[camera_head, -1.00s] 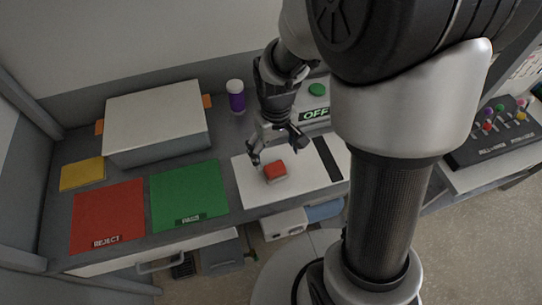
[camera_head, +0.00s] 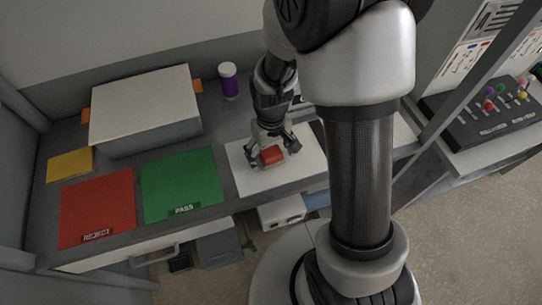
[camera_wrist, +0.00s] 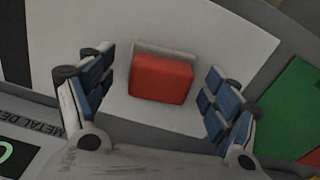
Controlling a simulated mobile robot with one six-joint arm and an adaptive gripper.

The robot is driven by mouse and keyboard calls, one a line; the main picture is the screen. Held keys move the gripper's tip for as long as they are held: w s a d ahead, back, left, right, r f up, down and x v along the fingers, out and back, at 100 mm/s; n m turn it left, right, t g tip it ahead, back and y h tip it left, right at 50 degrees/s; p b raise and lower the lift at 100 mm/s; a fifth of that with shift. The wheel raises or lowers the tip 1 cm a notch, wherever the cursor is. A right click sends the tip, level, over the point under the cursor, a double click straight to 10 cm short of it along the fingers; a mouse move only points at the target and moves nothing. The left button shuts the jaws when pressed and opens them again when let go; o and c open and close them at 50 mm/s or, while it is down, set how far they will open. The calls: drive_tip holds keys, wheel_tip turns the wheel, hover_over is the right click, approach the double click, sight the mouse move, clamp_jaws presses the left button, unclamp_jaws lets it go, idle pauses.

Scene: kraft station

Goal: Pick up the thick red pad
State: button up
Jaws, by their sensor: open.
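The thick red pad (camera_head: 271,155) is a small red block with a paler layer along one side, lying on a white sheet (camera_head: 247,180) on the workbench. In the wrist view the pad (camera_wrist: 161,79) sits between the two blue-padded fingers, with a gap on each side. My gripper (camera_head: 270,152) is open and its fingers straddle the pad from above. In the wrist view my gripper (camera_wrist: 158,95) touches nothing that I can see. The exact fingertip height above the sheet is hard to tell.
Left of the white sheet lie a green PASS mat (camera_head: 180,180) and a red REJECT mat (camera_head: 97,205). A lidded grey box (camera_head: 145,105), a yellow pad (camera_head: 70,164) and a purple bottle (camera_head: 229,82) stand behind. A control panel (camera_head: 490,115) is at the right.

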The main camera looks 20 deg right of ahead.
drive_tip(key=shift+c, duration=0.3)
drive_tip(key=c, duration=0.7)
drive_tip(key=shift+s, duration=0.2)
drive_tip(key=c, duration=0.6)
